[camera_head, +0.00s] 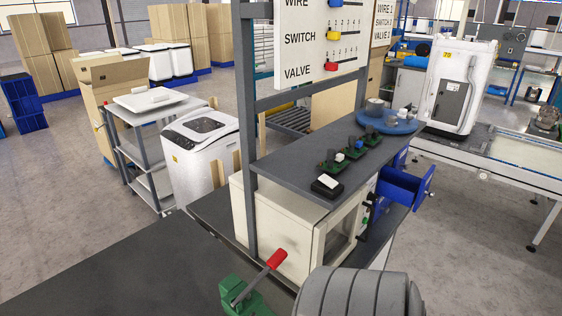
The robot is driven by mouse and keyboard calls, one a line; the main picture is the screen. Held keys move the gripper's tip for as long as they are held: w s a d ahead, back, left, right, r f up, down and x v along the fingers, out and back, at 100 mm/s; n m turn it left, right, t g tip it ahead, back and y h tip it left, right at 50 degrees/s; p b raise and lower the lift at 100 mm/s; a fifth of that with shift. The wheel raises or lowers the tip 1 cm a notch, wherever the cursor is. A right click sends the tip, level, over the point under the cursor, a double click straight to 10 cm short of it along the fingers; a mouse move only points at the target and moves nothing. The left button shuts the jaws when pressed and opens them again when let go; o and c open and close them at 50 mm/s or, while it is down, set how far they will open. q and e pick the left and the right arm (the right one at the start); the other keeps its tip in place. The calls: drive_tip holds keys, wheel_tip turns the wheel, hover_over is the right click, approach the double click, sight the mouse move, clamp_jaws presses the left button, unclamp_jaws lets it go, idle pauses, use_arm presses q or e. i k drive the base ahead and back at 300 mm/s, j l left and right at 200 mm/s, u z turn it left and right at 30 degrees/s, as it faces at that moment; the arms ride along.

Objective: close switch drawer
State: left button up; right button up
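A blue drawer (424,188) sticks out to the right from under the grey shelf of the workbench, and it looks pulled open. I cannot read a label on it, so I cannot tell whether it is the switch drawer. Another blue part (401,158) shows just above and behind it, partly hidden by the shelf. A board (318,38) above the bench reads WIRE, SWITCH and VALVE, with a coloured slider beside each word. Neither of my grippers is in view. A grey ribbed round part at the bottom may be my own arm.
The grey shelf (300,170) carries small green devices (352,152) and a blue round tray (409,127). A cream cabinet (275,222) stands below. A red-handled lever (276,259) on a green base rises at the front. A white machine (459,85) stands behind right. Floor shows at left.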

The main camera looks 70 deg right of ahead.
sight(404, 180)
drive_tip(key=z, duration=3.15)
